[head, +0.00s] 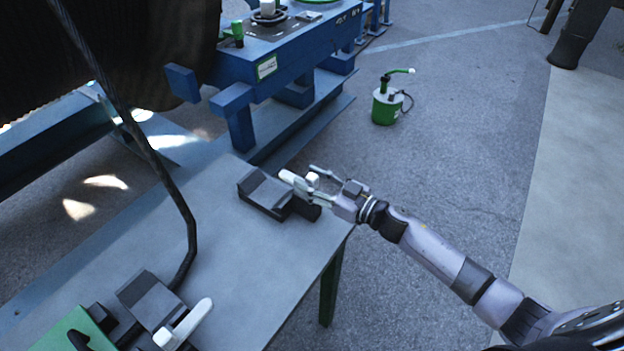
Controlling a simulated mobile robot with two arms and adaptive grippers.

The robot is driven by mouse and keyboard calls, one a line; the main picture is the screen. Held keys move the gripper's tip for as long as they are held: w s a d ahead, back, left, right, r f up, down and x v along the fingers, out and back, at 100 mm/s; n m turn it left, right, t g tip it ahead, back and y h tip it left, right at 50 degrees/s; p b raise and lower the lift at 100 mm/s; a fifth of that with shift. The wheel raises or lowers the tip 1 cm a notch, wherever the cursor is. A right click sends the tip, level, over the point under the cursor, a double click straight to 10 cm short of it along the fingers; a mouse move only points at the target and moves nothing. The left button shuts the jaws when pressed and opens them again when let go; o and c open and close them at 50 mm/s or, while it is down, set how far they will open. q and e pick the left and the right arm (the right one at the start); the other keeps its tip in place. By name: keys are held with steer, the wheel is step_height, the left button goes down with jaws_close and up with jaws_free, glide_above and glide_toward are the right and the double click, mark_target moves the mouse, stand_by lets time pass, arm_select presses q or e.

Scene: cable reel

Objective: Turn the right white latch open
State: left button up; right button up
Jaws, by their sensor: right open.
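The right white latch (291,180) sits on a dark grey clamp block (262,192) near the right edge of the metal table. Its white handle points up and left, and the rest is partly hidden by my gripper. My right gripper (314,184) reaches in from the right and is open, with its fingers around or beside the white part; I cannot tell whether they touch it. A second white latch (188,322) is on another dark clamp block (150,298) at the lower left, its handle pointing up and right. My left gripper is not in view.
A black cable (178,195) runs down to the lower clamp block. A green part (70,332) lies at the table's lower left. A blue frame (275,70) stands behind the table (245,270). A green and white canister (386,104) stands on the ground. The table's middle is clear.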

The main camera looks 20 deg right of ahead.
steer(key=shift+c, duration=0.3)
jaws_close()
stand_by(0.5)
